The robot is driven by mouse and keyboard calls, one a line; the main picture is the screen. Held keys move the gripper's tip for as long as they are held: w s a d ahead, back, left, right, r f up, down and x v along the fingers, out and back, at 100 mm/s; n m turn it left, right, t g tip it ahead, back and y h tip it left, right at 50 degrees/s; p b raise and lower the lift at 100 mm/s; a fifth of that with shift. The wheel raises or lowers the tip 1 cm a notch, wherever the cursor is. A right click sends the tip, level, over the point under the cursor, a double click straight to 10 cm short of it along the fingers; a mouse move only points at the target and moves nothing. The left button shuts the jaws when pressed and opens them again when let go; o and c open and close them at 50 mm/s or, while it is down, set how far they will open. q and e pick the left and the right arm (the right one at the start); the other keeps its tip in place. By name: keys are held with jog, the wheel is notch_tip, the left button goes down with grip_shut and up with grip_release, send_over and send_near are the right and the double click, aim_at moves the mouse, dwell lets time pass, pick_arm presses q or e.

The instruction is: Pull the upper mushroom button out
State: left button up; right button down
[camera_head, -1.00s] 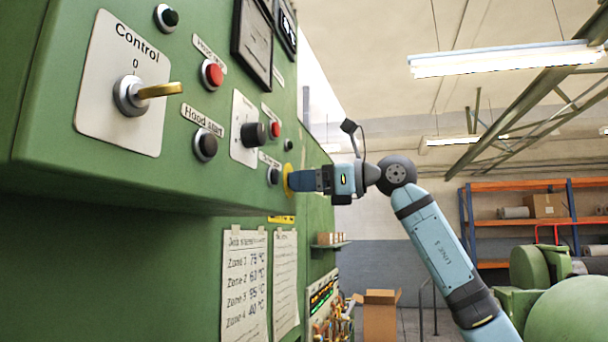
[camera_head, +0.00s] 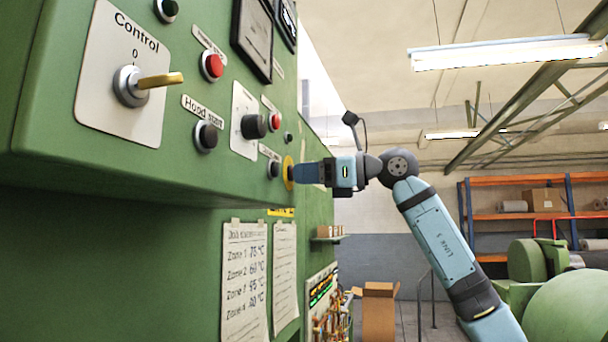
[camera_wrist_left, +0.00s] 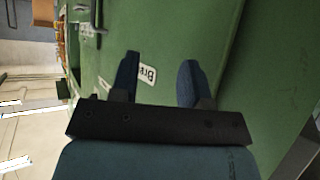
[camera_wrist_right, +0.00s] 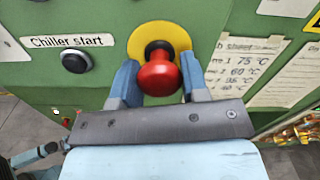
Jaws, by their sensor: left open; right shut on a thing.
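In the head view my right gripper (camera_head: 298,173) meets the yellow plate (camera_head: 288,172) edge-on and hides the button. My left gripper (camera_wrist_left: 160,62) shows only in the left wrist view, open and empty in front of a green surface with a white label (camera_wrist_left: 147,76).
A black button (camera_wrist_right: 75,61) labelled "Chiller start" is left of the yellow plate. The panel also bears a Control switch (camera_head: 130,86), a red button (camera_head: 212,66) and a black knob (camera_head: 253,126). Paper sheets (camera_head: 245,275) hang below.

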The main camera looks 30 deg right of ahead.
jog(key=c, duration=0.6)
grip_release()
jog(key=shift+s+d, duration=0.2)
jog(key=shift+s+d, duration=0.1)
jog(key=b+v, duration=0.4)
jog(key=v, duration=0.9)
jog(key=shift+s+d, duration=0.2)
